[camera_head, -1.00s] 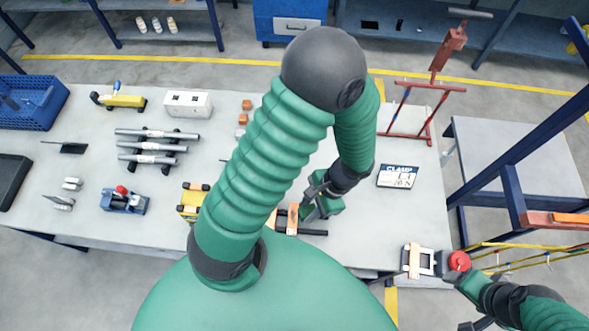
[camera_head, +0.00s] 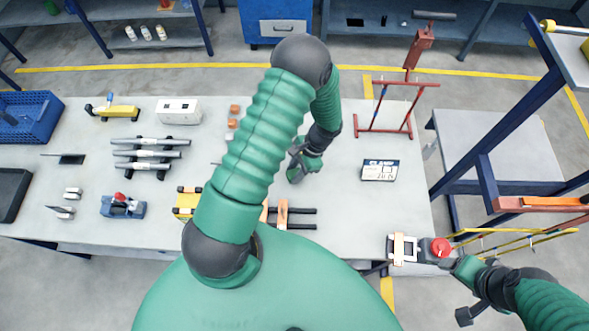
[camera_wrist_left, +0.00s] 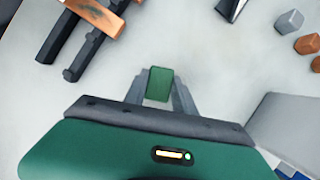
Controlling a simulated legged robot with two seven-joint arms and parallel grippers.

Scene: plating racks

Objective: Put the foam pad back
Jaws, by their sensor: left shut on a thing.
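My left gripper (camera_head: 297,172) is above the middle of the table (camera_head: 345,215), beyond the black bars with orange crosspieces. In the left wrist view, its fingers are shut on a small green block (camera_wrist_left: 159,84), which looks like the foam pad. The block sits between the fingertips, with bare tabletop around it. My right gripper (camera_head: 462,266) is at the table's near right corner, against a device with a red knob (camera_head: 441,247) and a pale frame (camera_head: 404,249). Its fingers cannot be made out.
Black bars (camera_wrist_left: 82,52) and an orange crosspiece (camera_wrist_left: 95,14) lie at the wrist view's upper left. Small blocks (camera_wrist_left: 308,43) lie at its right. A CLAMP card (camera_head: 380,170) and a red frame stand (camera_head: 408,120) are to the right. Bare tabletop lies around the card.

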